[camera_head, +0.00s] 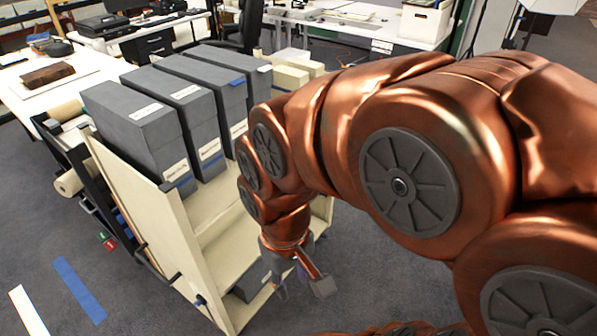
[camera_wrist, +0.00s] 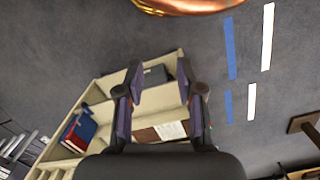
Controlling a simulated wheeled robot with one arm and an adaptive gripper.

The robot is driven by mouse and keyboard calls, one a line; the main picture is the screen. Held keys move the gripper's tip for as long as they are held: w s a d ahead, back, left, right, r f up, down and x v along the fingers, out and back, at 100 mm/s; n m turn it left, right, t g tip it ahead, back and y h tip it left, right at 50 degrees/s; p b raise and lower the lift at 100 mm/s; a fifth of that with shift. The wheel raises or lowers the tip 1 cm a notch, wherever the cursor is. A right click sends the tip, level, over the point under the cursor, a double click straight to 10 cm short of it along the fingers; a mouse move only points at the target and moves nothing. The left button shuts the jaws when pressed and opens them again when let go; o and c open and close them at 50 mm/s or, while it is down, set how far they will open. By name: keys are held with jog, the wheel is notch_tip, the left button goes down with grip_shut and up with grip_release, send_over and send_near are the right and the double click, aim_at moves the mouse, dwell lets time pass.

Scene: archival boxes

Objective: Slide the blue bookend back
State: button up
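I cannot pick out the blue bookend for certain. In the wrist view a blue upright piece (camera_wrist: 78,132) with red beside it stands in the cream shelf unit (camera_wrist: 97,98); it may be a book or binder. In the head view the cream shelf unit (camera_head: 150,225) holds a row of grey archival boxes (camera_head: 145,125) on its upper level. My gripper (camera_head: 300,282) hangs low at the right of the unit, in front of its lower part. In the wrist view my gripper (camera_wrist: 161,80) has its fingers spread wide, with nothing between them.
A dark item (camera_head: 250,284) lies low in the unit. Blue tape (camera_head: 79,288) and white tape (camera_head: 28,312) mark the floor at left. A white table (camera_head: 85,90) with a brown object (camera_head: 47,74) stands behind left. Open carpet lies around the unit.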

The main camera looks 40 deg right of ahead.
jog(key=w+d+f+m+t+h+b, duration=0.1)
jog(key=w+d+f+t+b, duration=0.2)
jog(key=w+d+f+b, duration=0.7)
jog(key=w+d+f+m+t+h+b, duration=0.1)
jog(key=w+d+f+t+h+b, duration=0.2)
jog(key=w+d, duration=0.75)
jog(key=w+d+f+m+t+b, duration=0.1)
jog(key=w+d+f+t+b, duration=0.45)
jog(key=w, duration=0.95)
jog(key=w+d+f+t+h+b, duration=0.1)
jog(key=w+d+f+t+b, duration=0.15)
jog(key=d+f+b, duration=0.75)
jog(key=w+d+f+t+b, duration=0.1)
jog(key=d+f+t+b, duration=0.3)
jog(key=d+f+b, duration=0.6)
jog(key=shift+w+d+r+p, duration=0.25)
jog(key=shift+w+d, duration=0.4)
jog(key=shift+w, duration=0.3)
jog(key=shift+w+d+r+p, duration=0.25)
jog(key=shift+w+d, duration=0.35)
jog(key=shift+w, duration=0.35)
jog(key=shift+w+d+r+p, duration=0.15)
jog(key=shift+w+d+p, duration=0.1)
jog(key=shift+w+d, duration=0.55)
jog(key=shift+a+x, duration=0.2)
jog(key=shift+x, duration=1)
jog(key=shift+r, duration=0.2)
